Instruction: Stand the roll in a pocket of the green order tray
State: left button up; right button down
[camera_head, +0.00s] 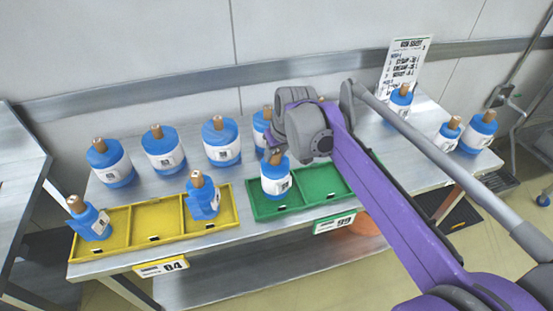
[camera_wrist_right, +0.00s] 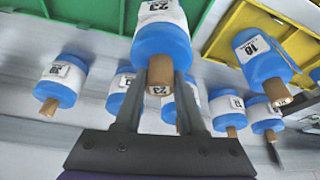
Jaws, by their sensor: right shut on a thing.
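The roll (camera_head: 276,180) is a blue cylinder with a white label and a brown core end on top. It is upright over the left pocket of the green order tray (camera_head: 325,201); I cannot tell whether its base touches the pocket floor. My right gripper (camera_head: 274,154) is above it, shut on the core. In the right wrist view, the roll (camera_wrist_right: 162,40) shows a label reading 23, with my fingers (camera_wrist_right: 160,75) on either side of its core. The green tray (camera_wrist_right: 105,12) shows behind it. My left gripper is not in view.
A yellow tray (camera_head: 165,236) left of the green one holds two similar rolls (camera_head: 90,219) (camera_head: 202,196). Several more rolls stand behind and at the right (camera_head: 477,132). A printed sign (camera_head: 405,65) stands at the back. My right arm hides part of the table.

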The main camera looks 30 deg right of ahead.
jog(key=shift+f, duration=1.15)
jog(key=c, duration=0.5)
grip_release()
jog(key=p+v, duration=0.1)
jog(key=v, duration=1.1)
jog(key=s+a+f, duration=0.5)
jog(key=s+f, duration=0.4)
jog(key=f, duration=0.2)
jog(key=s+a+f, duration=0.5)
jog(key=s+f, duration=0.4)
jog(key=f, duration=0.1)
jog(key=shift+s+f+t, duration=0.15)
jog(key=shift+f+t, duration=0.15)
jog(key=shift+f, duration=0.05)
jog(key=shift+a, duration=0.1)
